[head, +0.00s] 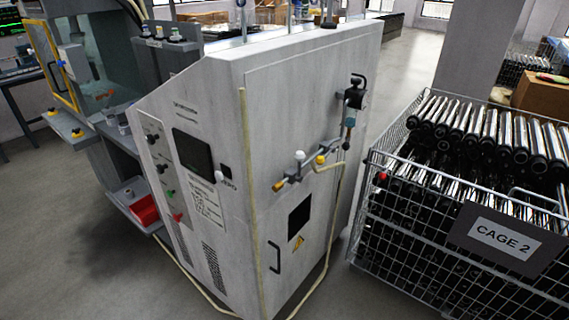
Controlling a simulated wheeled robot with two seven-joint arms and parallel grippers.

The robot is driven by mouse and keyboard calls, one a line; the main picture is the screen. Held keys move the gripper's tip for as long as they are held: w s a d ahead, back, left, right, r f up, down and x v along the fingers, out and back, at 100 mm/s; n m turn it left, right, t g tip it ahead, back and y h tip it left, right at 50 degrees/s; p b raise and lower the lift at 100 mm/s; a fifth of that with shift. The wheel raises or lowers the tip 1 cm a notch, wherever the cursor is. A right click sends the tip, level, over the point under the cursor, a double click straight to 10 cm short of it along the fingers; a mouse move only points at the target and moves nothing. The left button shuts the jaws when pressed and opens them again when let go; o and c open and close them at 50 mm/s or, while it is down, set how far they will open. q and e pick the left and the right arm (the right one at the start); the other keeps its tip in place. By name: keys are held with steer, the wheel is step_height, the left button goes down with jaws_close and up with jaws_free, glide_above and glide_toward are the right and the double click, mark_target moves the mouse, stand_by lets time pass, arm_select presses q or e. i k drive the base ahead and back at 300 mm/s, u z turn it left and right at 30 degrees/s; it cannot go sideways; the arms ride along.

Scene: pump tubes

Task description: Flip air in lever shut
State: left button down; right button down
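A grey machine cabinet (270,105) stands in the middle of the head view. On its right-hand side panel is a small pipe assembly (300,172) with yellow and white ends and a hose. A teal and grey fitting (349,121) hangs at its upper right, below a black unit (355,96). I cannot tell which part is the air in lever, or whether it is open or shut; the parts are too small. Neither of my grippers is in view.
A wire cage (398,172) full of tubes, labelled CAGE 2 (505,238), stands right of the cabinet, with a narrow gap between. A pale hose (327,265) runs down the panel to the floor. Clear floor (80,230) lies at left. A red bin (145,211) sits beside the cabinet.

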mark_target(319, 160)
steer(key=u, duration=0.35)
steer(key=i, duration=1.2)
steer(key=z, duration=0.3)
